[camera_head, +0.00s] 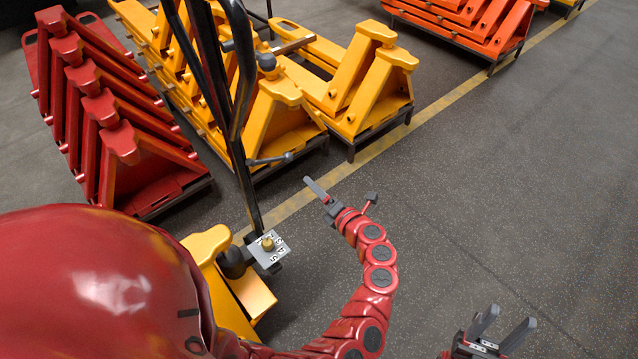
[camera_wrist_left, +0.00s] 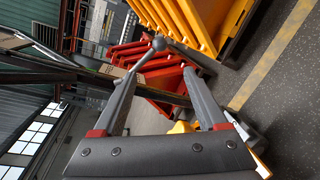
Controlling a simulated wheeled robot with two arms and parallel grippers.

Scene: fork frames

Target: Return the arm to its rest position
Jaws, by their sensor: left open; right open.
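My left gripper (camera_head: 340,188) is at the end of the red arm in the middle of the head view. Its fingers are spread, with nothing between them. It is to the right of the black upright handle (camera_head: 240,175) of a yellow pallet jack (camera_head: 250,290), apart from it. A short lever with a ball end (camera_head: 287,157) sticks out from that handle towards the gripper. In the left wrist view, the open left gripper (camera_wrist_left: 160,75) frames a grey ball-ended lever (camera_wrist_left: 158,44) near its fingertips; the exact gap is unclear. My right gripper (camera_head: 511,316) is open and empty at the bottom right.
Red stacked forks (camera_head: 100,110) stand at the upper left, and yellow forks (camera_head: 345,95) at the top middle. Orange-red forks (camera_head: 470,20) are at the top right. A yellow line (camera_head: 440,103) crosses the grey floor, which is clear on the right.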

